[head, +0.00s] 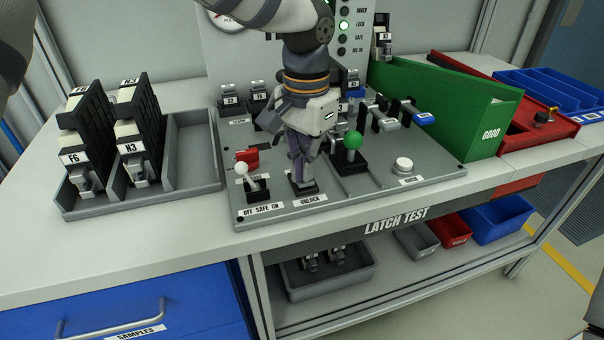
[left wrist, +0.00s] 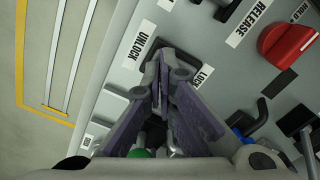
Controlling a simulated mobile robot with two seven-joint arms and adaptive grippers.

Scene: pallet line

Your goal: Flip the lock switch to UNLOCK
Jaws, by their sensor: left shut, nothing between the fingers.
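My left gripper (head: 303,180) is shut and empty, pointing down at the lock switch on the grey latch test panel (head: 285,210). It also shows in the left wrist view (left wrist: 157,55), with its fingertips together over the switch's black base (left wrist: 182,55). The base (head: 303,191) shows below the fingertips in the head view. The UNLOCK label (head: 310,200) is on the near side of the base. The LOCK label (left wrist: 202,76) shows beside the fingers in the wrist view. The fingers hide the switch lever, so I cannot tell its position or any contact. My right gripper is not in view.
A white-ball lever (head: 241,168) stands left of the gripper and a green-ball lever (head: 353,140) stands right. A red knob (left wrist: 288,40) is close by. A grey tray (head: 190,178) of latch parts is at left; a green bin (head: 470,120) is at right.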

